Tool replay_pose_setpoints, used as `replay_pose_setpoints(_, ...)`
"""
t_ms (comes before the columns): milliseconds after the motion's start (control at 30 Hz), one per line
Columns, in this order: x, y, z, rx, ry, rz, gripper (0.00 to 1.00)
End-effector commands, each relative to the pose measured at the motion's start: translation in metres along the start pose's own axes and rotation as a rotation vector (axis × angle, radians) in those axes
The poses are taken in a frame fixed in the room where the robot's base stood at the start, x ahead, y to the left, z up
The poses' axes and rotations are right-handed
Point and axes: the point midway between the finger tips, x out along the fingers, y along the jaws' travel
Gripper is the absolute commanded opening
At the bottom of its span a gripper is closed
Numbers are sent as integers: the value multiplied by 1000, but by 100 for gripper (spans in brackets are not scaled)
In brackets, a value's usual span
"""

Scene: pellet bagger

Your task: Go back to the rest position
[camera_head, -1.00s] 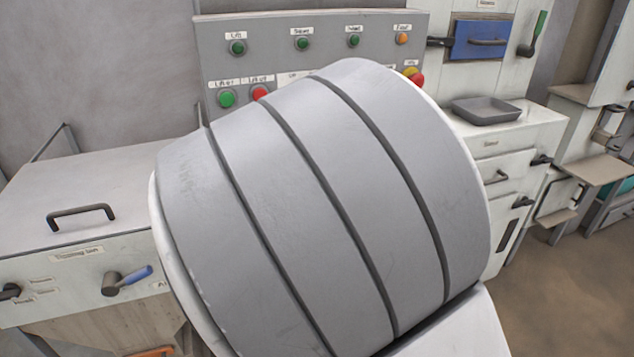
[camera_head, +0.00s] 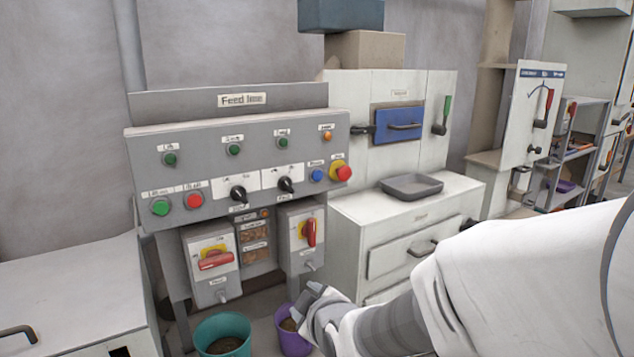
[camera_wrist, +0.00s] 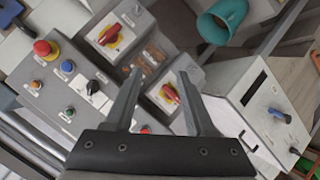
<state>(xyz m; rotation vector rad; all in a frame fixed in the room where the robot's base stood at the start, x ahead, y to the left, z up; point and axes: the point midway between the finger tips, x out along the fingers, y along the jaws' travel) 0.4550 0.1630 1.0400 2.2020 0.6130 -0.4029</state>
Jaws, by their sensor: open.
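My gripper (camera_wrist: 160,97) is open and empty in the wrist view, with the two fingers apart. The control panel (camera_wrist: 75,85) and its switch boxes lie beyond the fingers. In the head view my white arm comes in from the right, and its end (camera_head: 310,308) is low in the picture, in front of the purple bucket. The fingers are too small there to make out well. The grey feed line panel (camera_head: 240,165) stands behind, with buttons and knobs, and two switch boxes with red handles below it (camera_head: 213,262) (camera_head: 305,235).
A teal bucket (camera_head: 223,338) and a purple bucket (camera_head: 292,340) stand under the panel. A grey tray (camera_head: 411,187) lies on the white cabinet (camera_head: 400,240). A white bin (camera_head: 70,290) is at left. Floor shows between the bin and cabinet.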

Motion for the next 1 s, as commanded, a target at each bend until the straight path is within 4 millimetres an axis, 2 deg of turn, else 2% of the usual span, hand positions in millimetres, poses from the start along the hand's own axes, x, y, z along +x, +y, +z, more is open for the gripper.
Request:
replay_pose_setpoints(33, -17, 18, 2, 87, -31, -14, 55)
replay_pose_setpoints(167, -57, 38, 14, 288, -125, -69, 55)
replay_pose_setpoints(300, -107, 55, 26, 484, -234, -100, 55)
replay_pose_setpoints(500, -189, 68, 43, 733, -412, -87, 55)
replay_pose_setpoints(600, -226, 67, 51, 837, -503, -58, 55)
replay_pose_setpoints(700, -254, 63, 57, 915, -579, -27, 55)
replay_pose_setpoints(833, -276, 58, 62, 974, -640, 1, 55)
replay_pose_setpoints(1000, -282, 55, 64, 994, -662, 9, 55)
